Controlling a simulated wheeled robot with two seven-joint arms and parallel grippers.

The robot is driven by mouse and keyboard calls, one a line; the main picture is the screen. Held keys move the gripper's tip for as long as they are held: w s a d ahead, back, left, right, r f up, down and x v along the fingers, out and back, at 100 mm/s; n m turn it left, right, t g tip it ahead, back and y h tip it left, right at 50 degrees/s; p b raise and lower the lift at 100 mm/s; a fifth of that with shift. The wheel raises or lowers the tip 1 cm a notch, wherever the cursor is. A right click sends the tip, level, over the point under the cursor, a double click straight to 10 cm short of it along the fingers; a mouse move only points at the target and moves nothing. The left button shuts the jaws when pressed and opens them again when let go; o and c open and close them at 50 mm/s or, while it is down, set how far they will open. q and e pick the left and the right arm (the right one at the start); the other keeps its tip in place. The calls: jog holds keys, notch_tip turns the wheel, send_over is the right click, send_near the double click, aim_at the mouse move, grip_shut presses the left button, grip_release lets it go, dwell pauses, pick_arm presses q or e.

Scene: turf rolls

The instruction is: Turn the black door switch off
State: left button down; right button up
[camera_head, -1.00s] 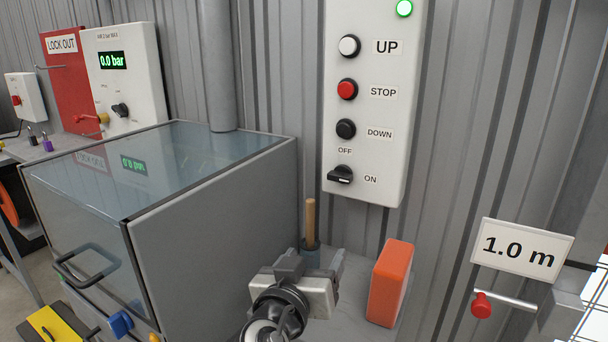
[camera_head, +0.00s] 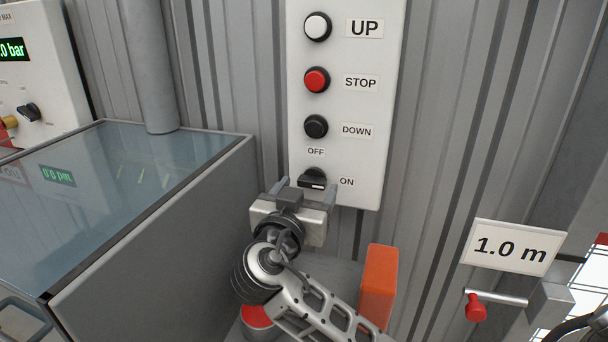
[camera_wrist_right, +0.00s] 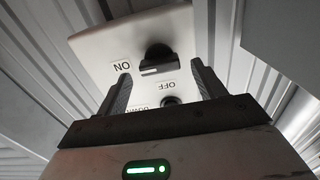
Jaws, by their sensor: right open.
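The black door switch (camera_head: 313,180) is a rotary knob low on the white control panel (camera_head: 385,110). Its pale mark lies level, towards the ON label (camera_head: 347,182); the OFF label (camera_head: 316,151) is above it. My right gripper (camera_head: 304,190) is open, just in front of the knob, with one finger towards each side. In the right wrist view the knob (camera_wrist_right: 156,57) shows upside down, beyond and between the open fingers (camera_wrist_right: 160,73). No finger is seen to touch it. My left gripper is out of view.
A grey cabinet (camera_head: 160,250) with a glass top stands at the left. An orange block (camera_head: 379,285) stands below the panel. A white button (camera_head: 317,27), a red button (camera_head: 316,79) and a black button (camera_head: 316,126) sit above the knob. A "1.0 m" sign (camera_head: 510,247) is at the right.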

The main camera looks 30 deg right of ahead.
jog(key=shift+x, duration=1.15)
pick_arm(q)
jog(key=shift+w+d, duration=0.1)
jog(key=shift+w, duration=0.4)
pick_arm(e)
jog(key=shift+a, duration=0.1)
jog(key=c, duration=1)
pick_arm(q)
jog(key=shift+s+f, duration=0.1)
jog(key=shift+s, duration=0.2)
